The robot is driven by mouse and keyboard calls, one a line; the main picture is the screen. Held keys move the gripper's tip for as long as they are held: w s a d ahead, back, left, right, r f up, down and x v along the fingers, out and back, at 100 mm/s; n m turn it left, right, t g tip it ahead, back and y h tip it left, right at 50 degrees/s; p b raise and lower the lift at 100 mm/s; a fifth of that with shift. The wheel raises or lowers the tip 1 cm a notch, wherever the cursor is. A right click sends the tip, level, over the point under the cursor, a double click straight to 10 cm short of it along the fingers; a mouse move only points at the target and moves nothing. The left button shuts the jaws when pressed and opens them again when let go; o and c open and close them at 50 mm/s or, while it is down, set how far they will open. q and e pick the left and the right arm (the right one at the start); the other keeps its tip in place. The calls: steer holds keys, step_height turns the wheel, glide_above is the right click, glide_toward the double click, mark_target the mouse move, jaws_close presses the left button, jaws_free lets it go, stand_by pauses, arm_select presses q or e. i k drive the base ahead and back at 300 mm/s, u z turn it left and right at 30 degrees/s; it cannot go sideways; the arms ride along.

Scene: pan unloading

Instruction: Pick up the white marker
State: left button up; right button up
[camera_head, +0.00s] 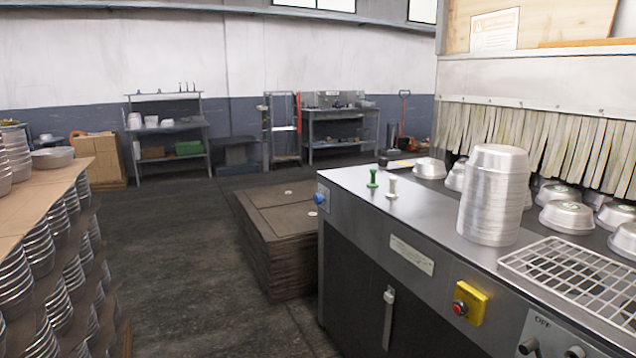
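A small white marker (391,189), shaped like an upright peg with a wider base, stands on the near left part of the steel counter (440,206). A green marker (373,178) of similar shape stands just to its left and slightly farther back. The two are close but apart. Neither of my grippers shows in the head view.
Loose upturned pans (566,216) lie by the strip curtain (540,135). A yellow box with a red button (470,302) is on the counter's front.

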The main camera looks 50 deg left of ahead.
mark_target(392, 180)
steer(key=u, duration=1.15)
